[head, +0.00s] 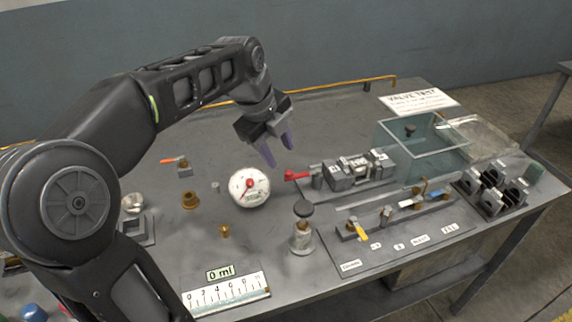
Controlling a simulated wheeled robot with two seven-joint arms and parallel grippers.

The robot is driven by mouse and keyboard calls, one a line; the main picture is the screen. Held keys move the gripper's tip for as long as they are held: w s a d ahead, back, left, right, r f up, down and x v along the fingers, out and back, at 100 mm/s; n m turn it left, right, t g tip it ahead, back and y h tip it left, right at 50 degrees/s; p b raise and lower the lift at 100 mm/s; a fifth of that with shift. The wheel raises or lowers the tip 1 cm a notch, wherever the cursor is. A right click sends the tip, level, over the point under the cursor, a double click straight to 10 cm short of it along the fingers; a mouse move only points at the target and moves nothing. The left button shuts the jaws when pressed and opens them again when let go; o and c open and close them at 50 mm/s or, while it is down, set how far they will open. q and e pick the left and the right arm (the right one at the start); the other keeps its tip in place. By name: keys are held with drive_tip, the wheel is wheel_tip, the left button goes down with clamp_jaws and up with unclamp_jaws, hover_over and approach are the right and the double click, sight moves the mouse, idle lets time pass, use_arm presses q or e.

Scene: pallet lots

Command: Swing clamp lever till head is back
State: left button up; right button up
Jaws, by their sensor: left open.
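The clamp (345,177) is a grey block fixture on the right half of the bench, with pale parts between its blocks. Its red lever (296,175) sticks out to the left, low and roughly level. My left gripper (280,158) hangs above and slightly left of the lever, with its two purple-grey fingers pointing down. It is open and looks empty, apart from the lever. The position of the clamp's head is too small to tell. My right gripper is not in view.
A white round gauge (249,188) stands just left of the lever. A metal fitting with a dark knob (302,235) stands in front. A clear tank (423,148) is behind right, and a row of small valves (390,215) lies in front of the clamp. The back left of the bench is clear.

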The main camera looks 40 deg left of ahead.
sight(287, 172)
use_arm(q)
drive_tip(key=shift+x, duration=3.95)
drive_tip(key=shift+a, duration=0.1)
drive_tip(key=c, duration=0.9)
drive_tip(key=shift+r, duration=0.1)
clamp_jaws()
drive_tip(key=shift+w+r, duration=0.15)
